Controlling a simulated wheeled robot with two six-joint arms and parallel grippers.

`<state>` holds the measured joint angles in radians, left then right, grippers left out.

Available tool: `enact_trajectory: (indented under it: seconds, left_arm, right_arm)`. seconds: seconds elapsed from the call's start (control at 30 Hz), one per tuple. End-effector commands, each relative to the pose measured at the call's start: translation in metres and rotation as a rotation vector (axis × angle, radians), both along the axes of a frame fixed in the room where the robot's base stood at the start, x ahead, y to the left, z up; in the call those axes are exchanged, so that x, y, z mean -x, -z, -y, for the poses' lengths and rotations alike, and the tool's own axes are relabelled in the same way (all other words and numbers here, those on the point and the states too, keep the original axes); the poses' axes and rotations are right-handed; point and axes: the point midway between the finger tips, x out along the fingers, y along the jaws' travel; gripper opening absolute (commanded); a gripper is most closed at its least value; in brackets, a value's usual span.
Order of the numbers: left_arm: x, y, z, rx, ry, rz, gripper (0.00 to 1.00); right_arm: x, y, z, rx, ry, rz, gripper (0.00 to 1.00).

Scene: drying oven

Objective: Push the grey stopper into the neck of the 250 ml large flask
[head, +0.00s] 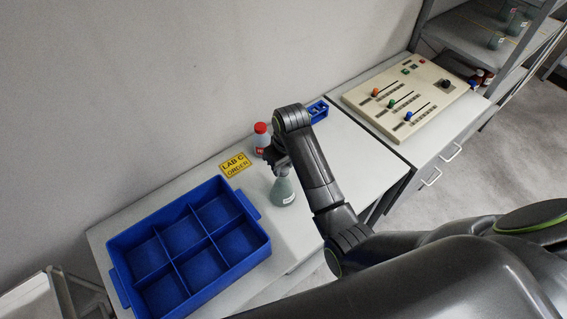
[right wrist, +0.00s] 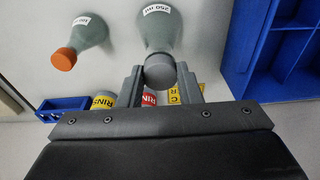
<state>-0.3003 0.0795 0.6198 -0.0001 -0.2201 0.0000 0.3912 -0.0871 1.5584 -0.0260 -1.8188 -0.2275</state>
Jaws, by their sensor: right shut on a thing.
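The 250 ml flask (head: 284,190) stands on the white bench just right of the blue tray. It is greenish with a white label, and its neck is hidden by my gripper in the head view. In the right wrist view the flask (right wrist: 158,30) shows its 250 ml label. My right gripper (right wrist: 160,77) is shut on the grey stopper (right wrist: 160,70), which is in line with the flask's neck end. I cannot tell how deep the stopper sits, or whether it touches the neck. In the head view the right gripper (head: 279,163) is directly above the flask. My left gripper is not in view.
A blue compartment tray (head: 262,248) lies left of the flask. A red-capped bottle (head: 262,138), a yellow card (head: 235,164) and a small blue rack (head: 318,111) are behind. A smaller flask with an orange stopper (right wrist: 65,59) stands nearby. A control panel (head: 425,82) is to the right.

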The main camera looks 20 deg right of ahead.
Motion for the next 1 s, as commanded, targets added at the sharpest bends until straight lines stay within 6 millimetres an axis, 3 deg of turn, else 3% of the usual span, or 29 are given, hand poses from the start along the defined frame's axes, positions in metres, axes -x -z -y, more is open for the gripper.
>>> enact_trajectory:
  seconds: [0.4, 0.43, 0.6, 0.8, 1.0]
  left_arm:
    - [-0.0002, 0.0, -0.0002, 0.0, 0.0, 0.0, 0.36]
    - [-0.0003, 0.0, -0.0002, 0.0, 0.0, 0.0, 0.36]
    - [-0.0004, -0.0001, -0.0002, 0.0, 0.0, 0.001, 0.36]
    - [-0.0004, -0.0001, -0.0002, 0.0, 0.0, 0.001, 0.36]
    - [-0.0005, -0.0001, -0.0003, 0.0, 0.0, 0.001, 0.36]
  right_arm:
    - [0.0001, 0.0016, -0.0001, 0.0, 0.0, 0.0, 0.1]
    - [0.0001, 0.0016, -0.0001, 0.0, 0.0, 0.0, 0.34]
    - [0.0001, 0.0016, -0.0001, 0.0, 0.0, -0.001, 0.56]
    - [0.0001, 0.0015, 0.0, 0.0, 0.0, 0.0, 0.57]
    - [0.0001, 0.0015, 0.0, 0.0, 0.0, 0.0, 0.79]
